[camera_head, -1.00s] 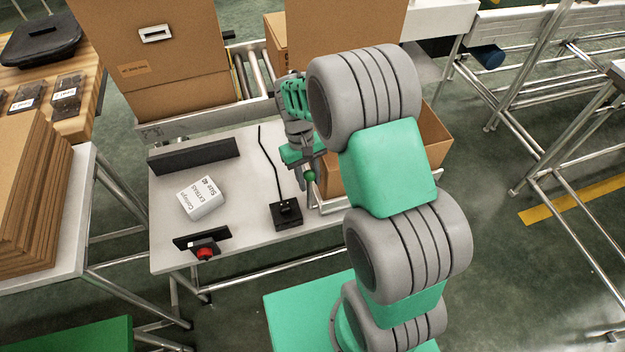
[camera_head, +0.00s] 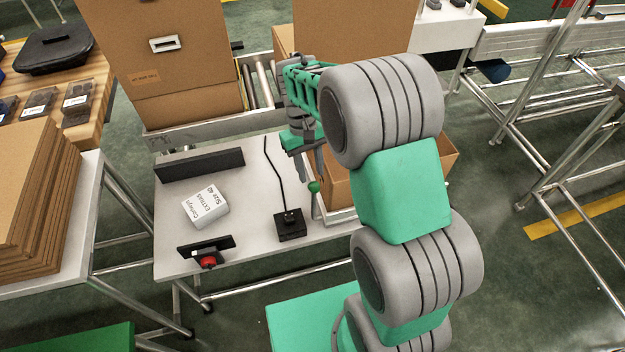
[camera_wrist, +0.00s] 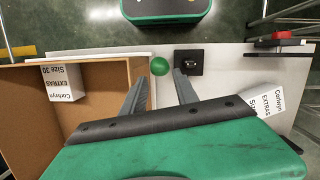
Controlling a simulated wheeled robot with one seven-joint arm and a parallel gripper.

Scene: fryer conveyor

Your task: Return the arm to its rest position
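My gripper (camera_head: 318,172) is in the upper middle of the head view, partly hidden behind my own arm. It is above the right edge of the white table (camera_head: 255,180), beside the open cardboard box (camera_head: 337,185). In the wrist view, the two fingers of my gripper (camera_wrist: 160,90) stand apart with nothing between them. My arm is bent, with its large grey and green links filling the right middle of the head view.
A white carton (camera_head: 205,207), a black bar (camera_head: 200,164), a black device with a cable (camera_head: 290,224) and a red button (camera_head: 208,262) are on the table. Another carton (camera_wrist: 62,83) lies in the open box. Tall cardboard boxes (camera_head: 165,60) stand behind. Flat cardboard (camera_head: 40,200) is stacked left.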

